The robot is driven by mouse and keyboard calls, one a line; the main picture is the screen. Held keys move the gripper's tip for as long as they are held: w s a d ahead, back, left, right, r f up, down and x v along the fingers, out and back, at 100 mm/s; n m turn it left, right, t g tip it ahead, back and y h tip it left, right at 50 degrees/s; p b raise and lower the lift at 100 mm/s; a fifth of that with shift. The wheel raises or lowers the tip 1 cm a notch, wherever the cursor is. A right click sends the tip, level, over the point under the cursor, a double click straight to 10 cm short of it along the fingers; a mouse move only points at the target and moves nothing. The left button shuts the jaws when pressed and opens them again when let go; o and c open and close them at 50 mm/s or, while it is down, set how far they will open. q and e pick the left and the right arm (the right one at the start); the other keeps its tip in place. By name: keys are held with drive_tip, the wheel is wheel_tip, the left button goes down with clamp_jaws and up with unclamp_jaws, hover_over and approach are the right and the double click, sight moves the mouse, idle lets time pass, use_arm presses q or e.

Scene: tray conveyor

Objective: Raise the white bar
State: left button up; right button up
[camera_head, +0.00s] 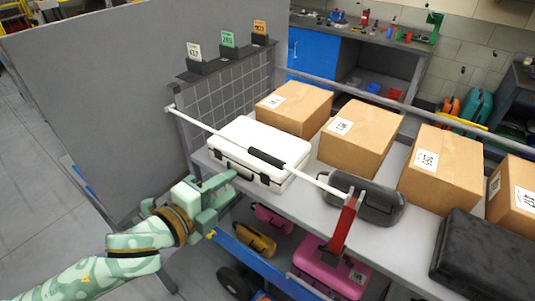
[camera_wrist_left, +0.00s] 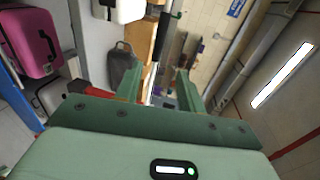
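The white bar (camera_head: 210,130) with a black grip (camera_head: 280,160) runs slantwise across the front of the shelf, above a white case. Its right end meets a red upright bracket (camera_head: 343,225); its left end is at a grey post. My left gripper (camera_head: 233,187) is open and empty, to the left of and below the black grip in the head view, apart from the bar. In the left wrist view, the open fingers (camera_wrist_left: 158,82) stand with the bar (camera_wrist_left: 150,72) and its black grip (camera_wrist_left: 162,35) showing beyond and between them. My right gripper is not in view.
The white case (camera_head: 250,150), several cardboard boxes (camera_head: 360,138), a dark grey case (camera_head: 370,198) and a black case (camera_head: 485,258) rest on the shelf. A pink case (camera_head: 330,268) and smaller bags lie below. A grey partition (camera_head: 100,100) stands at left.

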sight(265, 160)
use_arm(q)
drive_tip(key=b+x, duration=0.1)
drive_tip(key=x, duration=1.4)
drive_tip(key=shift+w+f, duration=0.1)
drive_tip(key=shift+w, duration=0.05)
